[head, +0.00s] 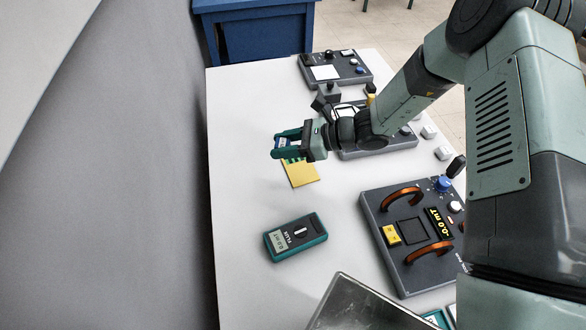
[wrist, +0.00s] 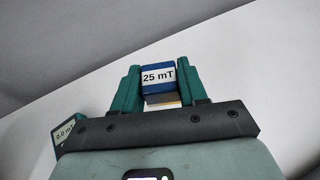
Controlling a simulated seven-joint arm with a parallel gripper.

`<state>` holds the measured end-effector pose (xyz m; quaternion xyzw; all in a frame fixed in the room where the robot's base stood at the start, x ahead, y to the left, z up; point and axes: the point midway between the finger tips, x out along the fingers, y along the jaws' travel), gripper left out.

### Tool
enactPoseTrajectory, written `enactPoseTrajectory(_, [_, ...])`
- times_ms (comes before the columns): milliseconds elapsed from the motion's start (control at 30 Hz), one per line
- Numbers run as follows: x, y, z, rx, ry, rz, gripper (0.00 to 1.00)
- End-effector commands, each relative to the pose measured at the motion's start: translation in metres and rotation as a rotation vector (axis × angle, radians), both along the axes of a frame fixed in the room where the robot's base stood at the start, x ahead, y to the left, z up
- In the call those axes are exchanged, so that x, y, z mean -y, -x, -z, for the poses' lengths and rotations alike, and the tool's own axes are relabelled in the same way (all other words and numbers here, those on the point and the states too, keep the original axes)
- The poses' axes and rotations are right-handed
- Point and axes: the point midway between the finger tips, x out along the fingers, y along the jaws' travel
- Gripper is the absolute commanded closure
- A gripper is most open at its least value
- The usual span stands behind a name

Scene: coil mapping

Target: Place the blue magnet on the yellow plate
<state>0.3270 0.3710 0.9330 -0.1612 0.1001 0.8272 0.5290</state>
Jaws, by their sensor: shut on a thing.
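My gripper (head: 281,144) is shut on the blue magnet (wrist: 158,82), which carries a white "25 mT" label. In the wrist view the magnet sits between the two teal fingers. In the head view the fingers partly hide the magnet, and only a little blue shows. The yellow plate (head: 301,174) lies on the white table, just below the gripper in the picture. The gripper appears to be above the plate's far edge; the exact height is hard to tell. In the wrist view a thin pale and yellowish strip shows just below the magnet.
A teal flux meter (head: 296,237) lies on the white table (head: 240,190), nearer than the plate. A dark coil unit (head: 414,236) with two copper arches stands at the right. More dark units, including one with a white pad (head: 326,72), stand farther back. The table's left side is clear.

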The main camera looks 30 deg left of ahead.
Motion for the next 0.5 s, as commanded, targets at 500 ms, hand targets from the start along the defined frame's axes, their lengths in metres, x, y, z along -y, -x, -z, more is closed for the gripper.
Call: enactPoseTrajectory(500, [0.024,-0.045,0.052,-0.002,0.012,0.042,0.95])
